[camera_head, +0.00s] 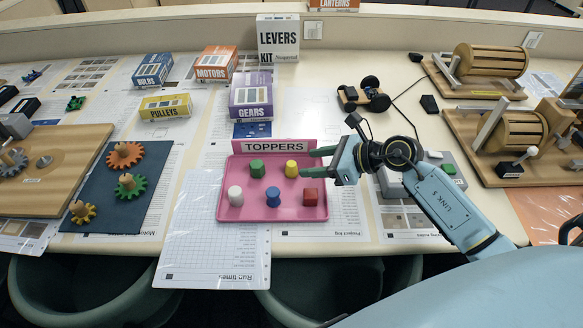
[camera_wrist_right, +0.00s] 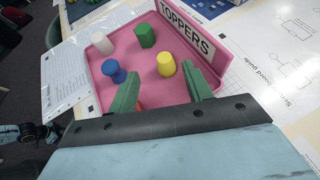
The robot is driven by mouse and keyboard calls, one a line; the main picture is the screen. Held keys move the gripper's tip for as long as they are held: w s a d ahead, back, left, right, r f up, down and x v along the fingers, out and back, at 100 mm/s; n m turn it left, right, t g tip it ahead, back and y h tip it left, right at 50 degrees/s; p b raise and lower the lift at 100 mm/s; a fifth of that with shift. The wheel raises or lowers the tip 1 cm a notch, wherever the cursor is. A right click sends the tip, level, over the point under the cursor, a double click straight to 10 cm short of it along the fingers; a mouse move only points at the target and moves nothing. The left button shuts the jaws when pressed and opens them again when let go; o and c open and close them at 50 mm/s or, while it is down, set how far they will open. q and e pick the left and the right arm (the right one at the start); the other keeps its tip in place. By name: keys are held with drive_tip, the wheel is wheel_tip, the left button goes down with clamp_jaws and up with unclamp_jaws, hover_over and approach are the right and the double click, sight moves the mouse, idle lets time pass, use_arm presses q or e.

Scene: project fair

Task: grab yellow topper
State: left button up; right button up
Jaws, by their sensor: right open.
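The yellow topper (camera_head: 291,169) is a small cylinder at the back right of the pink tray (camera_head: 240,210), in front of the sign reading TOPPERS. In the right wrist view the yellow topper (camera_wrist_right: 166,64) stands upright just beyond my fingertips, roughly between their lines. My right gripper (camera_head: 318,160) is open and empty, at the tray's right side and close to the yellow topper. Its green fingers also show in the right wrist view (camera_wrist_right: 160,82). My left gripper does not show in the head view.
The tray also holds a green topper (camera_head: 257,169), a white one (camera_head: 236,196), a blue one (camera_head: 273,197) and a red one (camera_head: 310,197). A GEARS box (camera_head: 251,97) stands behind the tray. A small wheeled car (camera_head: 363,95) is behind my right gripper.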

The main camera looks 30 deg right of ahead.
sight(293, 164)
drive_tip(key=x, duration=0.5)
drive_tip(key=shift+w+d+f, duration=0.1)
drive_tip(key=shift+w+d, duration=0.1)
drive_tip(key=shift+d, duration=0.05)
drive_tip(key=c, duration=1.1)
